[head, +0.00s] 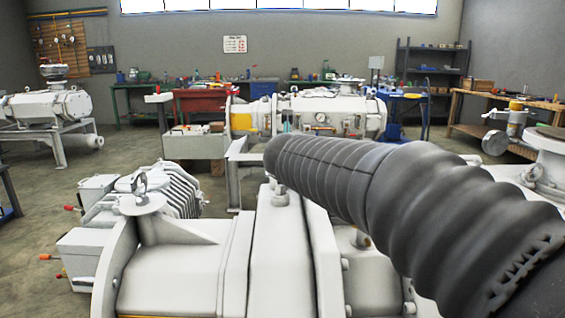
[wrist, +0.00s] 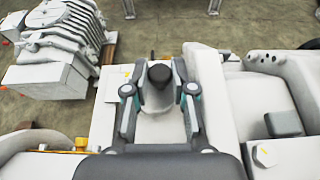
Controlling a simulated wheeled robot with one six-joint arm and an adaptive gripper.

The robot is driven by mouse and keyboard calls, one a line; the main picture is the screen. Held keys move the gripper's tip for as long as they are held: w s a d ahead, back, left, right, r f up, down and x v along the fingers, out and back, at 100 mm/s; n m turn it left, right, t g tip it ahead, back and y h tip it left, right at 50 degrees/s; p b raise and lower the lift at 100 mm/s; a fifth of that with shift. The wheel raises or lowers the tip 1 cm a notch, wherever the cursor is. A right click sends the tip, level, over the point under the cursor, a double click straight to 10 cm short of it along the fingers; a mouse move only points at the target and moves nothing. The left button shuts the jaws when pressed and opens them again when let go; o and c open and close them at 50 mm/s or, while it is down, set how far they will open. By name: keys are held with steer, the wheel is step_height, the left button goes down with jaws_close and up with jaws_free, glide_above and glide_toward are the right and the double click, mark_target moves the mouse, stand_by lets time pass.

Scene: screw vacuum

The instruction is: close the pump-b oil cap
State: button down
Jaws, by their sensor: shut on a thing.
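In the wrist view my gripper (wrist: 159,88) has its two fingers on either side of a dark, round-topped oil cap (wrist: 160,73), shut on it. The cap stands over a white part of the pump (wrist: 212,72). Its lower side and its seat are hidden, so I cannot tell how far it is closed. In the head view the white pump housing (head: 275,225) fills the foreground. My ribbed black arm crosses it from the lower right, and neither my gripper nor the cap can be made out there.
A finned white motor block (wrist: 65,35) stands at upper left in the wrist view. A yellow fitting (wrist: 81,143) sits at lower left. A lifting eye (head: 140,185) stands up on the housing. Another white pump (head: 305,115) stands behind. Open floor (head: 45,215) lies at left.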

steer(key=shift+f, duration=0.1)
steer(key=c, duration=1)
jaws_free()
steer(key=v, duration=1.2)
